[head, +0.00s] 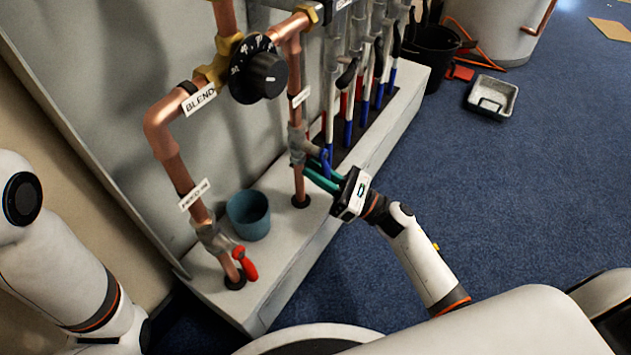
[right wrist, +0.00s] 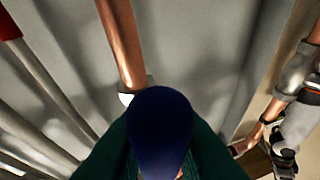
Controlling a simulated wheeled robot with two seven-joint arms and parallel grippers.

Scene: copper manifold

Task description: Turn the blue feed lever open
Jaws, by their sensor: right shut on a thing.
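The blue feed lever (head: 325,160) sits on a grey valve (head: 299,144) low on the right-hand copper pipe (head: 299,184) in the head view. My right gripper (head: 322,177) reaches in from the right, its green fingers shut on the lever. In the right wrist view the rounded blue lever end (right wrist: 160,118) stands between the green fingers and hides part of the pipe behind it. The lever's exact angle is hard to tell. My left gripper is not in view; only part of the left arm shows at the left.
A red-handled valve (head: 247,264) is on the left copper pipe. A teal cup (head: 249,214) stands on the plinth between the pipes. A black dial (head: 259,76) is above. Several red and blue handled pipes stand behind.

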